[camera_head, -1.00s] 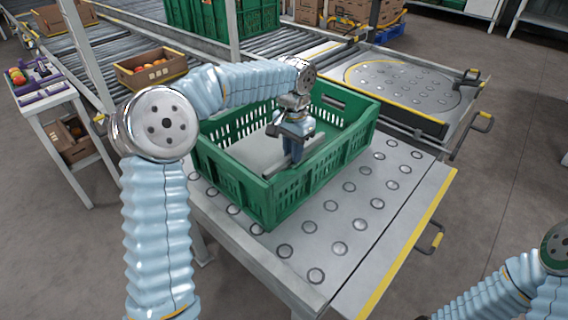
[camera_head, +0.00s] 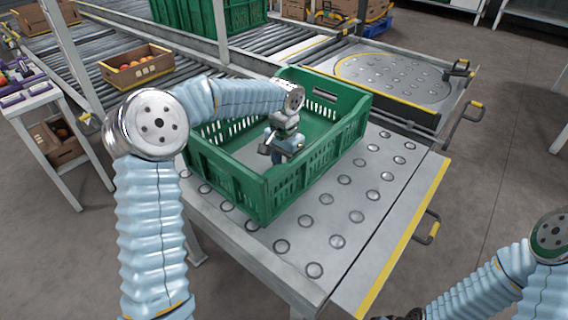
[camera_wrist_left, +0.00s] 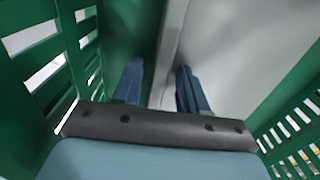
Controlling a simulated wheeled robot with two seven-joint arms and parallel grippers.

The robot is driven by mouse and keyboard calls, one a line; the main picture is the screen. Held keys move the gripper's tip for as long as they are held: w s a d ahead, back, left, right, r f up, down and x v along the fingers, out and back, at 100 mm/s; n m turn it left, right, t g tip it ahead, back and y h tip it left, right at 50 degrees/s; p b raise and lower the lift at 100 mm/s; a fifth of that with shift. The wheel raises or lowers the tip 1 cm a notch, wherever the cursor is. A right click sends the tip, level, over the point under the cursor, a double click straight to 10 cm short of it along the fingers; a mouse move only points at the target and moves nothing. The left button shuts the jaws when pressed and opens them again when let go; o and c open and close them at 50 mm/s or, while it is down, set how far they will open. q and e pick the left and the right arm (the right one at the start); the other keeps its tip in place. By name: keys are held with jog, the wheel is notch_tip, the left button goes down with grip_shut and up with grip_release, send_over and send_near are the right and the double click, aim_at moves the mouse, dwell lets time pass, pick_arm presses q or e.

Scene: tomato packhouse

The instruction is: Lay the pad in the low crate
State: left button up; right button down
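The green low crate (camera_head: 262,197) stands on the ball-top table. My left gripper (camera_head: 276,150) reaches down inside it, near the front wall. The grey pad (camera_head: 232,152) is inside the crate, low down and partly hidden by my left arm and the crate wall. In the left wrist view the pad (camera_wrist_left: 245,50) fills the right side, and its edge runs between the two blue fingers (camera_wrist_left: 158,88). These fingers stand apart, with visible gaps beside the edge. I cannot tell whether the pad lies fully flat. My right gripper (camera_head: 400,314) barely shows, dark, at the bottom edge.
The ball-top table (camera_head: 345,235) is clear to the right and front of the crate. Roller conveyors run behind, with a cardboard box of tomatoes (camera_head: 136,72) and a taller green crate (camera_head: 205,17). A white side table (camera_head: 40,98) stands at left.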

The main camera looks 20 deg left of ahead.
pick_arm(q)
notch_tip(320, 180, up, 12)
jog(key=p, duration=0.1)
jog(key=shift+r+p, duration=0.15)
jog(key=shift+p, duration=0.15)
dwell(0.7)
